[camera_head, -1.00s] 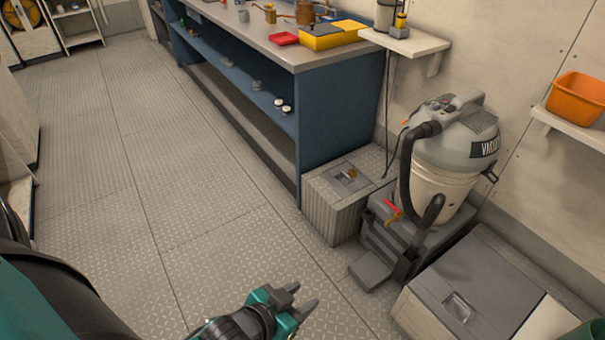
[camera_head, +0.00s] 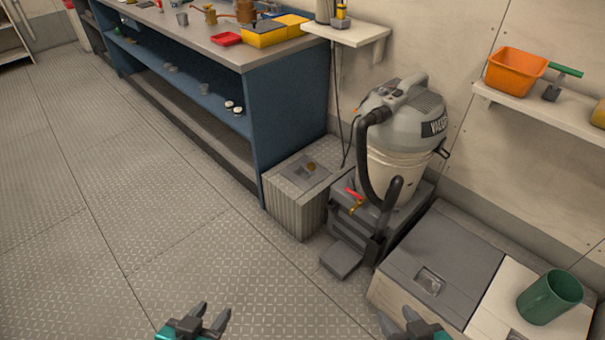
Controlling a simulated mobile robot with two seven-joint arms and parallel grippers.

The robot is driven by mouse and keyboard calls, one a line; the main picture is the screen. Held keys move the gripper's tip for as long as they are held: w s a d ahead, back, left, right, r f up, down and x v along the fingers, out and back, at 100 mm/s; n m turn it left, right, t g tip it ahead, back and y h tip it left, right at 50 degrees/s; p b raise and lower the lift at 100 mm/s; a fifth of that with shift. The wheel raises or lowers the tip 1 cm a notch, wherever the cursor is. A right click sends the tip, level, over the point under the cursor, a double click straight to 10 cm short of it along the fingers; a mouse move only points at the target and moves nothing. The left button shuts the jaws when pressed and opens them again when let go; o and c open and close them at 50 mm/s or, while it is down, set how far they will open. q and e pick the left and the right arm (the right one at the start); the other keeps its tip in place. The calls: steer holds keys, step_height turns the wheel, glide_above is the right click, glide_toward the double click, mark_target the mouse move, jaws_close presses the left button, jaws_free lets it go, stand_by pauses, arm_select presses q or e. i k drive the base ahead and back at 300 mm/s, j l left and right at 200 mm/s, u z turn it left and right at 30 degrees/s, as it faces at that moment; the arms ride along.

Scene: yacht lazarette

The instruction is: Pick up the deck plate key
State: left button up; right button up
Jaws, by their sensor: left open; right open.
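I cannot tell for sure which item is the deck plate key. A small tool with a green T-shaped handle (camera_head: 566,71) stands upright on the right wall shelf, beside an orange bin. My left gripper (camera_head: 214,313) is open and empty at the bottom edge, over the floor. My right gripper (camera_head: 397,316) is open at the bottom edge, in front of the low locker. Both are well apart from these items.
A vacuum (camera_head: 405,130) stands on a grey step unit with a red-handled valve (camera_head: 355,195). A low locker (camera_head: 445,250) with a green mug (camera_head: 549,297) is at the lower right. A blue workbench (camera_head: 290,115) runs along the back. The left floor (camera_head: 100,220) is clear.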

mark_target(563, 70)
steer(key=z, duration=1.3)
